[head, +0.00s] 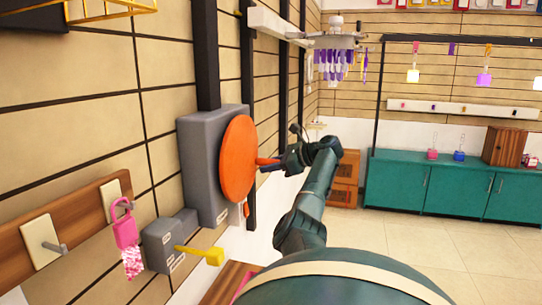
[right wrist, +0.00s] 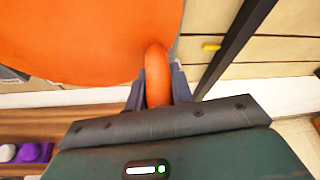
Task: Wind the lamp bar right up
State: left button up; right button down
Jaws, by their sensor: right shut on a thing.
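The orange winding wheel (head: 239,158) is mounted on a grey box (head: 196,172) on the plank wall at centre left in the head view. Its orange handle (right wrist: 157,75) sticks out from the disc near its right side. My right gripper (head: 270,162) is shut on this handle; in the right wrist view the fingers (right wrist: 158,92) sit on both sides of it. The lamp bar (head: 425,39) is a dark bar at the upper right with several small hanging lamps (head: 484,79). My left gripper is not in view.
A smaller grey box (head: 165,240) with a yellow lever (head: 205,254) is below left of the wheel. Teal cabinets (head: 455,186) stand at the back right. The tiled floor before them is clear.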

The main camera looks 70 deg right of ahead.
jog(key=shift+a+f+m+y, duration=0.3)
jog(key=shift+y, duration=0.1)
dwell(0.3)
jog(key=c, duration=1.2)
grip_release()
jog(key=shift+w+a+r, duration=0.1)
jog(key=shift+a, duration=0.1)
jog(key=shift+c, duration=0.2)
jog(key=shift+d, duration=0.1)
jog(key=b+v, duration=0.3)
jog(key=v, duration=1)
